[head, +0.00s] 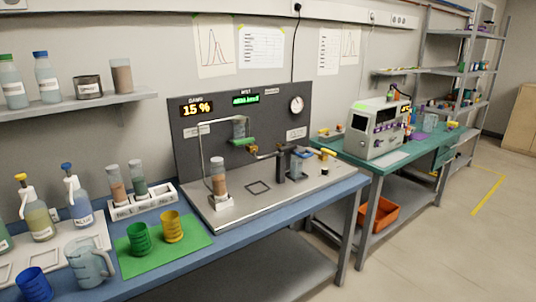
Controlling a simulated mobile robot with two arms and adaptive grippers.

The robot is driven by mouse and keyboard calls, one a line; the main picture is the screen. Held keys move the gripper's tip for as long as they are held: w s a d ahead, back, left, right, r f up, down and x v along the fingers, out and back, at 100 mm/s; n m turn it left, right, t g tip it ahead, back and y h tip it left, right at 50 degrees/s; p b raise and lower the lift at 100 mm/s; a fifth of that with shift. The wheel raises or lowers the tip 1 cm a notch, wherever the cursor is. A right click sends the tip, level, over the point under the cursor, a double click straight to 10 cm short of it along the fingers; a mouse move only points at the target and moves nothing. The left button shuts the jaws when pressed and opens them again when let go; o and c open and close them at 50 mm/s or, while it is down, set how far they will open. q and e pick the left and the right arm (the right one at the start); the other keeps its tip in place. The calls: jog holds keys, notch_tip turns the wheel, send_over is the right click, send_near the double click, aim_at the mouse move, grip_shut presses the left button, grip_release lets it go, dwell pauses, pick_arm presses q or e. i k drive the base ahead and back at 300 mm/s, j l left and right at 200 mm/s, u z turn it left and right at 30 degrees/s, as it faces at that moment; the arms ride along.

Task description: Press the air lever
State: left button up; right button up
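The classifier rig stands on a steel plate (310,180) in front of a dark grey back panel (190,150). At the right of the rig is a small device with a dark upright post (281,165) and a yellow-tipped handle (327,152). A yellow fitting (253,151) sits on the pipe further left. I cannot tell for sure which of these is the air lever. A clear tube with brown grains (219,183) stands in a white holder at the left of the plate. Neither of my grippers is in view.
The blue bench (255,217) holds green (140,239) and yellow (172,227) cups on a green mat (193,246), a jug (88,263) and a tube rack (150,201). A green bench (372,166) stands to the right. The floor (450,240) at the right is clear.

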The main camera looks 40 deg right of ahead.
aim_at(324, 151)
jog(key=i+l, duration=0.1)
jog(key=l, duration=0.35)
jog(key=i+l, duration=0.1)
jog(key=l, duration=0.3)
jog(key=i+l, duration=0.1)
jog(key=l, duration=0.75)
jog(key=i+l+z, duration=0.1)
jog(key=l, duration=0.3)
jog(key=i+l, duration=0.15)
jog(key=l, duration=0.3)
jog(key=i+l, duration=0.15)
jog(key=l, duration=0.25)
jog(key=i+l, duration=0.1)
jog(key=l, duration=0.35)
